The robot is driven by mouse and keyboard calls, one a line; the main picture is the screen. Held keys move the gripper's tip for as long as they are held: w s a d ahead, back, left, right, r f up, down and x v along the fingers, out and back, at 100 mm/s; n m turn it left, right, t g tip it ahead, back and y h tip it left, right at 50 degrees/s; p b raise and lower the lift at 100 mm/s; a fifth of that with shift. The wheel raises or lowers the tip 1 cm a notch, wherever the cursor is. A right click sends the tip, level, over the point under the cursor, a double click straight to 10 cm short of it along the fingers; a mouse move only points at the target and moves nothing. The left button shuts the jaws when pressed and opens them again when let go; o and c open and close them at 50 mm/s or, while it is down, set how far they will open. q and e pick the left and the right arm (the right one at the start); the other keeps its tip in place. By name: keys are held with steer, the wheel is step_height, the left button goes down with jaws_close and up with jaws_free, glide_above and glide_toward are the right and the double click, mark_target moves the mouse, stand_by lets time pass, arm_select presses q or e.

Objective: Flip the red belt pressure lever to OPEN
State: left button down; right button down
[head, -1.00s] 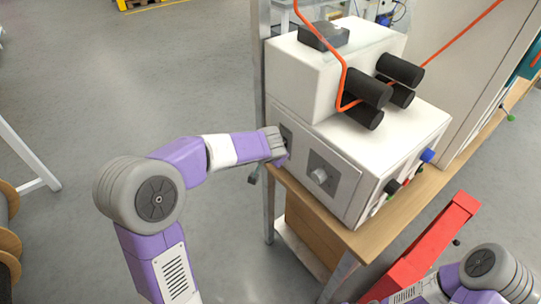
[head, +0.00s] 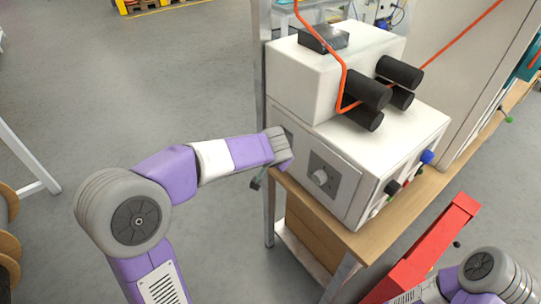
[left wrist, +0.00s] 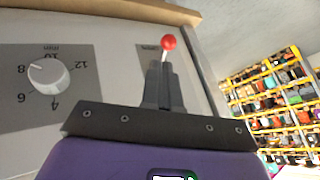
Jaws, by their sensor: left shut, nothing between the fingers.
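The belt pressure lever (left wrist: 168,43), a red ball on a short pale stem, shows in the left wrist view just beyond my left gripper's fingertips. It stands out from a grey plate on the white machine (head: 413,127). My left gripper (left wrist: 164,66) is shut and empty, its dark fingers in line with the stem. I cannot tell whether they touch it. In the head view my wrist (head: 277,147) is at the machine's left front corner and hides the lever and fingers. My right gripper is out of view; only my right arm shows at the lower right.
A white dial (left wrist: 48,77) with numbers is on the same front face, beside the lever. Black rollers (head: 367,90) carry an orange cable (head: 343,75) above. A red beam (head: 437,238) stands at the right. Open floor lies left of the wooden bench (head: 372,237).

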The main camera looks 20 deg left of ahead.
arm_select(q)
steer(key=s+r+p, duration=0.1)
steer(key=s+r, duration=0.4)
steer(key=s, duration=0.3)
steer(key=shift+d+r, duration=0.4)
steer(key=s+d+f+g+h, duration=0.1)
steer(key=d+f+g+h, duration=0.15)
steer(key=f, duration=0.55)
steer(key=s+d+f+g+h, duration=0.1)
steer(key=s+d+f, duration=0.15)
steer(key=f, duration=0.55)
steer(key=d+f+g+h, duration=0.2)
steer(key=d+f, duration=0.2)
steer(key=f, duration=0.4)
steer(key=s+d+f+n+g+h, duration=0.1)
steer(key=s+f+n, duration=0.5)
steer(key=s+f, duration=0.8)
steer(key=x, duration=0.4)
steer(key=shift+s+f, duration=0.25)
steer(key=shift+s, duration=0.1)
